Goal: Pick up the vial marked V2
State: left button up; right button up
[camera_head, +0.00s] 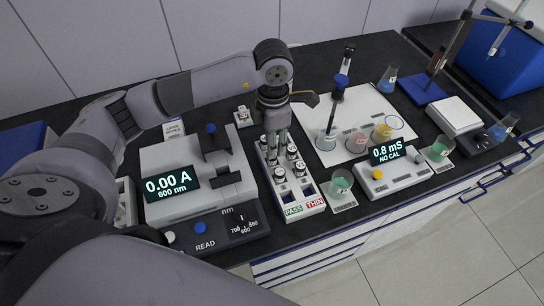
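A white vial rack (314,196) stands near the middle of the bench, with several small dark-capped vials in its slots. One vial (279,174) sits in the left row, and another (299,168) in the right row. The vial markings are too small to read, so I cannot tell which is V2. My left gripper (275,150) points down over the far part of the rack, its fingers among the far vials. The fingers look close together, but whether they hold a vial is hidden. My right gripper is not in view.
A photometer (165,206) reading 0.00 A stands left of the rack. A meter (405,178) reading 0.8 mS stands to the right. A beaker of green liquid (340,188) is close to the rack's front right. Several beakers stand on a white mat (365,105) behind.

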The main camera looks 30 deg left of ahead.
aim_at(272, 161)
pick_arm(q)
notch_tip(272, 161, down, 6)
jog(key=shift+a+r+p, duration=0.15)
jog(key=shift+r+p, duration=0.1)
jog(key=shift+p, duration=0.9)
jog(key=shift+w+f, duration=0.1)
jog(key=shift+f, duration=0.1)
jog(key=shift+c, duration=0.4)
grip_shut()
